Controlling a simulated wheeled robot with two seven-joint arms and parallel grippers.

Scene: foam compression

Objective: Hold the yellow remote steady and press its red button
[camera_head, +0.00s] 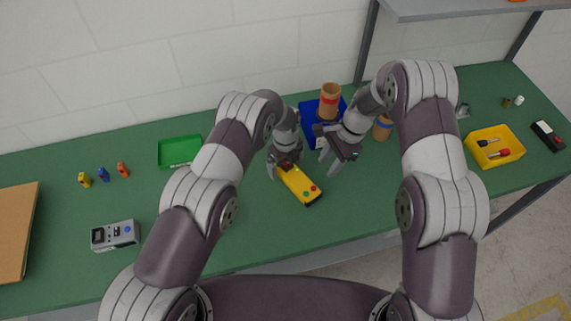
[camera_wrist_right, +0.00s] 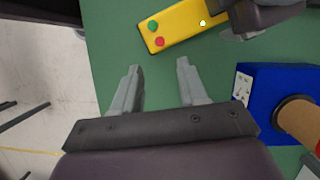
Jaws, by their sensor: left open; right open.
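The yellow remote (camera_head: 300,184) lies on the green table in front of my arms, slanting down to the right. A red button (camera_head: 313,188) and a green button (camera_head: 306,196) sit near its lower end. My left gripper (camera_head: 283,172) is open at the remote's upper end, its fingers around or just over it; contact is unclear. My right gripper (camera_head: 333,164) is open and empty, above the table to the right of the remote. In the right wrist view the remote (camera_wrist_right: 180,24) and its red button (camera_wrist_right: 159,42) lie beyond the open right fingers (camera_wrist_right: 160,82).
A blue block (camera_head: 309,117) with brown cylinders stands behind my grippers. A green tray (camera_head: 180,151), small figures (camera_head: 104,174) and a grey device (camera_head: 115,235) are at left. A yellow bin (camera_head: 494,147) is at right. The table in front of the remote is clear.

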